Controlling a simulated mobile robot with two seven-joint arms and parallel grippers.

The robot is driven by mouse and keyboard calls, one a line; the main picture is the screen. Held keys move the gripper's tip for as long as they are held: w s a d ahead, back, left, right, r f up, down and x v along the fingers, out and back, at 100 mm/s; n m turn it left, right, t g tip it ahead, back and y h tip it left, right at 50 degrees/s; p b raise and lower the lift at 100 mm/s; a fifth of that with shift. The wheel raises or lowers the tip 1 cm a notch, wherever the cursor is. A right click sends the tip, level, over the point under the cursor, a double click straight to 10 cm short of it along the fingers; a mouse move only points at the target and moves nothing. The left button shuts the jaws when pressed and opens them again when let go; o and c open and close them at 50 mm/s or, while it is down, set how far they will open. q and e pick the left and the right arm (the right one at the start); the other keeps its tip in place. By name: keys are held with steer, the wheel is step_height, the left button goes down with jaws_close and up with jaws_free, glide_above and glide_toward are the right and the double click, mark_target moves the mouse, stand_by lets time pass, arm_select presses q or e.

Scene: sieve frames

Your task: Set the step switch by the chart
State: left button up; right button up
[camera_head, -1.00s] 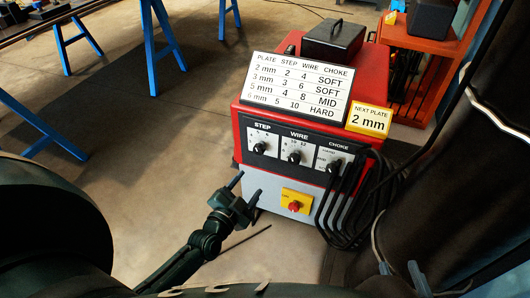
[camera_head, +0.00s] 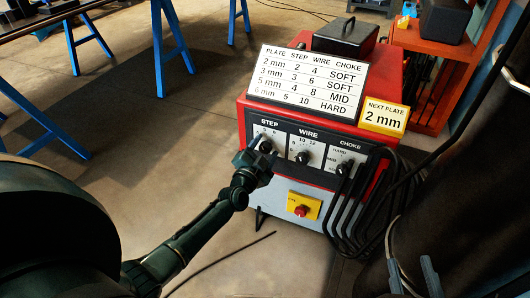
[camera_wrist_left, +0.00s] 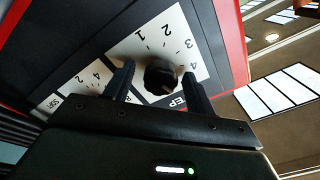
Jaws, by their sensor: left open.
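The black step knob (camera_wrist_left: 160,74) sits on a white dial marked 1, 2, 3 and 4 in the left wrist view. My left gripper (camera_wrist_left: 158,80) is open, with its fingers on either side of the knob; contact is not visible. In the head view my left gripper (camera_head: 264,156) is at the STEP dial and partly hides it. The chart (camera_head: 306,80) pairs 2 mm with step 2, wire 4, SOFT. A yellow card (camera_head: 384,117) reads "NEXT PLATE 2 mm". My right gripper (camera_head: 412,276) is at the lower right, its fingers apart and empty.
The wire knob (camera_head: 303,157) and choke knob (camera_head: 344,169) are to the right on the red machine's panel. A red button (camera_head: 301,210) on a yellow plate is below. Black cables (camera_head: 352,210) hang at the machine's right side.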

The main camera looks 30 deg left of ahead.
arm_select(q)
steer(key=shift+w, duration=0.25)
steer(key=c, duration=1)
steer(key=shift+o, duration=0.2)
